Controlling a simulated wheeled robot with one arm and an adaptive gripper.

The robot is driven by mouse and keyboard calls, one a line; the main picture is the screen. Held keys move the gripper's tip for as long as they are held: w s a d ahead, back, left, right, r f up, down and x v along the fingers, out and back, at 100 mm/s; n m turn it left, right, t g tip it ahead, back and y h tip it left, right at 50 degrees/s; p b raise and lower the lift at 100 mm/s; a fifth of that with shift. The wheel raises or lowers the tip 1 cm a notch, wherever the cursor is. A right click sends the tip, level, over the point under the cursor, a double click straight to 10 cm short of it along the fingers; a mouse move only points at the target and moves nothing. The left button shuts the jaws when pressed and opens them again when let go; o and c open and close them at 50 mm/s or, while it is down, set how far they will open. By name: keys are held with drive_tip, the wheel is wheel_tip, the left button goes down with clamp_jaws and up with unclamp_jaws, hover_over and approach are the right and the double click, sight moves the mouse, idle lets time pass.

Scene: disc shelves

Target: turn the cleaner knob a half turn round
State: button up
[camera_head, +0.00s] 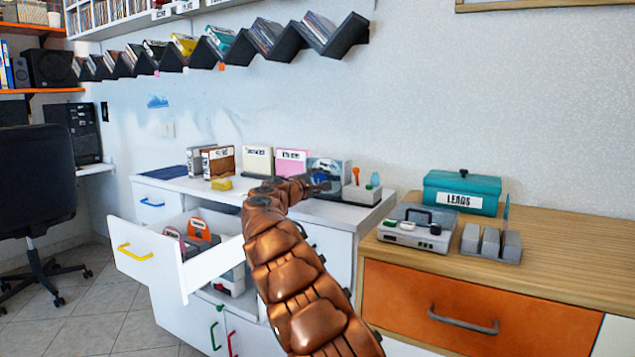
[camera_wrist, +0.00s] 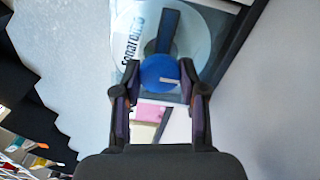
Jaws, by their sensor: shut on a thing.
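The cleaner (camera_head: 341,168) stands upright at the right end of the white cabinet top, with a disc on its face. In the wrist view the pale disc (camera_wrist: 125,40) sits behind a dark arm, and the round blue cleaner knob (camera_wrist: 158,70) is in front of it. A short pale mark on the knob points to the right. My gripper (camera_wrist: 160,77) has one finger on each side of the knob and is shut on it. In the head view my gripper (camera_head: 318,182) is at the cleaner's front, and the knob is hard to make out.
An open white drawer (camera_head: 211,268) with a yellow handle juts out left of my arm. Pink (camera_head: 292,162) and cream (camera_head: 257,160) boxes stand left of the cleaner. A small tray with bottles (camera_head: 362,194) is close on its right. A wooden counter (camera_head: 575,262) is farther right.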

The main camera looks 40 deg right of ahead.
drive_tip(key=o, duration=1.1)
drive_tip(key=shift+o, duration=0.2)
drive_tip(key=shift+a, duration=0.1)
drive_tip(key=v, duration=1)
drive_tip(key=shift+r, duration=0.1)
drive_tip(key=shift+v, duration=0.9)
